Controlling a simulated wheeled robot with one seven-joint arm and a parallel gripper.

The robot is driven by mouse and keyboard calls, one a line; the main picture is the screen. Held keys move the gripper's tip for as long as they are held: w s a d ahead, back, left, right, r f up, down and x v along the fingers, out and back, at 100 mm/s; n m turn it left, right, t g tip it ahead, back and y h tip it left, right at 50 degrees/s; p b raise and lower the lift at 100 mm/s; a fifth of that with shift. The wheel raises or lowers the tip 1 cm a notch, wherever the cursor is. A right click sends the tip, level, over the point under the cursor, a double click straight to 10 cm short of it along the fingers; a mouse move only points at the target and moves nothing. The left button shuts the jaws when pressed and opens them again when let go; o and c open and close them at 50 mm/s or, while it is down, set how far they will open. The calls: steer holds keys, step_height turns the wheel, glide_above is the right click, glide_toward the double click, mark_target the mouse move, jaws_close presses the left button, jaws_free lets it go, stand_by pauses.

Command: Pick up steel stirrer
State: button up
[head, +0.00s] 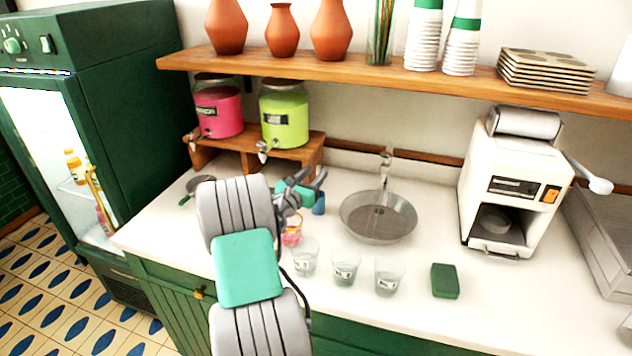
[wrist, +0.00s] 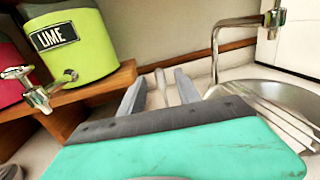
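My gripper (head: 306,179) is over the counter, left of the round sink, in the head view. In the wrist view its two grey fingers (wrist: 160,76) are apart, so it is open. A slim, pale metallic piece (wrist: 161,88) shows between the fingers, further down toward the counter. It looks like part of the steel stirrer, but only a short length shows and I cannot tell whether a finger touches it. In the head view I cannot make out the stirrer; my arm and gripper cover that part of the counter.
The lime dispenser (head: 285,115) and pink dispenser (head: 218,108) stand on a wooden riser behind. The sink (head: 378,222) and its tap (head: 385,165) are to the right. Several clear glasses (head: 345,266) and a green sponge (head: 445,281) are in front. A blue object (head: 319,204) is beside my gripper.

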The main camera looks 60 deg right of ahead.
mark_target(318, 170)
steer(key=d+p, duration=0.1)
steer(key=d, duration=0.3)
steer(key=shift+a, duration=0.15)
jaws_close()
